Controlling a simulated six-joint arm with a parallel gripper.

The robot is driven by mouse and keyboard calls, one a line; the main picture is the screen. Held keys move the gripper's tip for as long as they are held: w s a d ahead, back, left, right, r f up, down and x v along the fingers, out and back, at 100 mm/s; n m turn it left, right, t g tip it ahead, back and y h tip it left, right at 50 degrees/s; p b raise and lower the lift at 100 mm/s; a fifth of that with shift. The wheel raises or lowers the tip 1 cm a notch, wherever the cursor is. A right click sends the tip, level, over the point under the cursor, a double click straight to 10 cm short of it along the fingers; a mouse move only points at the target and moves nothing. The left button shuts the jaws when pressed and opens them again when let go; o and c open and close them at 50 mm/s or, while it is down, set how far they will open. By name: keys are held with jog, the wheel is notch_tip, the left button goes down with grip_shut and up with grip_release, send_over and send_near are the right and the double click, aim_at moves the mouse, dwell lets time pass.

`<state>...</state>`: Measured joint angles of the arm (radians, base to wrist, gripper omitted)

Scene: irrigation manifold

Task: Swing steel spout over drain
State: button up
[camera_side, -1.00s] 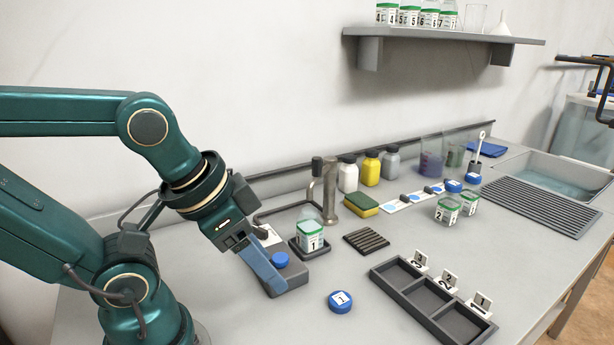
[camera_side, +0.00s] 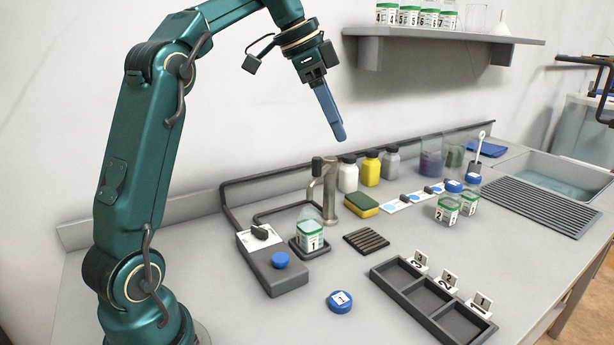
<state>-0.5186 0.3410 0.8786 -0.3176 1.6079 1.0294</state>
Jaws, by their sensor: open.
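The steel spout (camera_side: 330,188) stands upright behind the counter's middle, with its short outlet arm pointing left toward the jar labelled 1 (camera_side: 310,236). That jar stands upright on a small dark pad (camera_side: 296,249). The drain, a small dark slatted grate (camera_side: 366,241), lies to the right of the jar and in front of the spout's post. My gripper (camera_side: 338,134) is open and empty, its blue-grey fingers pointing down in the air above and slightly right of the spout. The fingers overlap in this view, and they touch nothing.
A grey control box (camera_side: 274,274) with a blue button (camera_side: 280,260) sits left of the jar. A yellow-green sponge (camera_side: 361,205) and several bottles stand close to the spout. A blue lid (camera_side: 341,301) and a three-compartment tray (camera_side: 405,280) lie in front. A shelf (camera_side: 450,36) overhangs upper right.

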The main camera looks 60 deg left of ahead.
aim_at(316, 159)
jog(key=a+f, duration=0.2)
jog(key=a, duration=0.1)
jog(key=w+a+f+n, duration=0.1)
jog(key=a+f, duration=0.1)
jog(key=a, duration=0.2)
jog(key=a+f+n, duration=0.1)
jog(key=a+f, duration=0.2)
jog(key=shift+w+a+g, duration=0.2)
jog(key=shift+a+g, duration=0.15)
jog(key=shift+g, duration=0.05)
jog(key=shift+x, duration=2.5)
jog(key=shift+d, duration=0.1)
grip_shut()
